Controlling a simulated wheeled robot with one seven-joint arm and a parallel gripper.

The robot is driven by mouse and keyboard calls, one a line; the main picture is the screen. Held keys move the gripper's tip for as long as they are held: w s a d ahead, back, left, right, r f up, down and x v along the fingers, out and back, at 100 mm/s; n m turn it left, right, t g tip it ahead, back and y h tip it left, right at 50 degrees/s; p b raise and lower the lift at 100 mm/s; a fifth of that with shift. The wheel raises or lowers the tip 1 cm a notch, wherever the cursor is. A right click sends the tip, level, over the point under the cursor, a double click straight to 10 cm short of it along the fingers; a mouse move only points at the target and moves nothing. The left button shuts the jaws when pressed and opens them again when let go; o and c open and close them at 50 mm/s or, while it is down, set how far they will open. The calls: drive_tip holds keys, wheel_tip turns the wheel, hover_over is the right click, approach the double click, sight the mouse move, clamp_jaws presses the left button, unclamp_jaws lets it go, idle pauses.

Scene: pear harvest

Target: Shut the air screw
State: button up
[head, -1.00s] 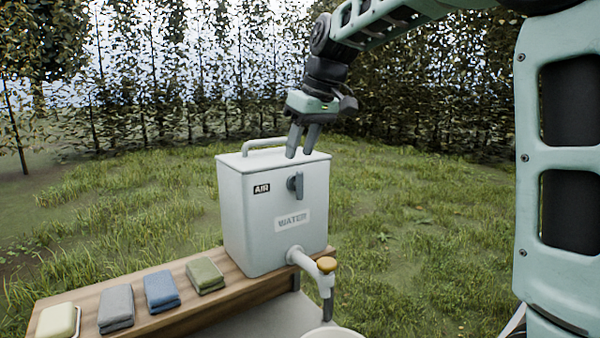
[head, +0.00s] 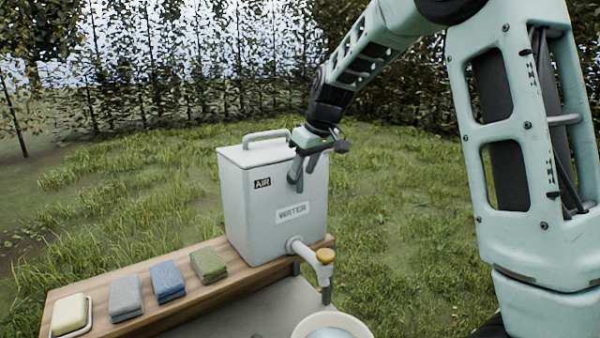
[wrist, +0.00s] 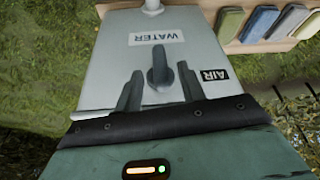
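The air screw (wrist: 159,68) is a dark grey knob with a lever-like grip on the front of the pale grey water tank (head: 240,205), near the AIR label (wrist: 214,74). In the wrist view, which shows the tank upside down, the lever lies about in line with my fingers. My gripper (wrist: 160,75) is open, with one finger on each side of the screw and a gap showing on both sides. In the head view my gripper (head: 296,182) is at the tank's upper front and hides the screw.
The tank stands on a wooden shelf (head: 215,290) with several folded cloths (head: 168,281) and a soap bar (head: 69,314). Grass lies open around.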

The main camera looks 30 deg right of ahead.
sight(300, 178)
drive_tip(key=shift+p+x, duration=0.4)
drive_tip(key=shift+x, duration=1.5)
clamp_jaws()
